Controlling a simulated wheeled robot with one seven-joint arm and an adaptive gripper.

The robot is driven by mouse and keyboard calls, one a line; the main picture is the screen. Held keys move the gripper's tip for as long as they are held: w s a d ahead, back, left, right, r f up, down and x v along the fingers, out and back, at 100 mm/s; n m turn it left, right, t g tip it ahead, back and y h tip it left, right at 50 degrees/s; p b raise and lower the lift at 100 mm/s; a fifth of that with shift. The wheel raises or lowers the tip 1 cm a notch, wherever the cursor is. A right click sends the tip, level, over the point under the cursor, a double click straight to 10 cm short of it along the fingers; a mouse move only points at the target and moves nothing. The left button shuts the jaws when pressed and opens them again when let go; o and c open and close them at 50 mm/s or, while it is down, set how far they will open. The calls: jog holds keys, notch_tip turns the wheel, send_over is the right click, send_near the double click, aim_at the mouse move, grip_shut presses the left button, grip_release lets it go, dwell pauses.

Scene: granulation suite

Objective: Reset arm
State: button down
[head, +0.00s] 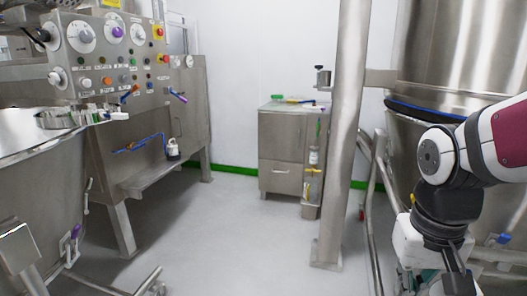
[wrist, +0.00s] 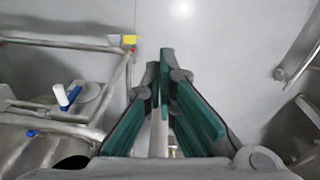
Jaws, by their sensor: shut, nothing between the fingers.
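My arm hangs at the right side of the head view, bent at a grey and dark red joint. My gripper shows in the wrist view (wrist: 160,72) with its green-padded fingers brought together at the tips and nothing held between them. It is over grey floor, close to a steel tubular frame. In the head view the fingers are mostly hidden low at the right edge.
A steel vessel (head: 455,50) stands behind my arm at the right. A steel post (head: 345,130) rises from the floor. A steel cabinet (head: 283,140) is at the back. A control panel (head: 110,55) is at the left. The middle floor (head: 230,230) is clear.

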jog(key=s+a+r+n, duration=0.1)
jog(key=s+a+r, duration=0.1)
jog(key=s, duration=0.7)
jog(key=s+a+r+n, duration=0.1)
jog(key=s+a+r, duration=0.1)
jog(key=s, duration=0.6)
notch_tip(320, 180, up, 29)
jog(key=t+p, duration=0.3)
jog(key=p, duration=2.5)
jog(key=shift+d+r, duration=0.2)
jog(key=shift+d, duration=0.15)
jog(key=shift+w+d, duration=0.1)
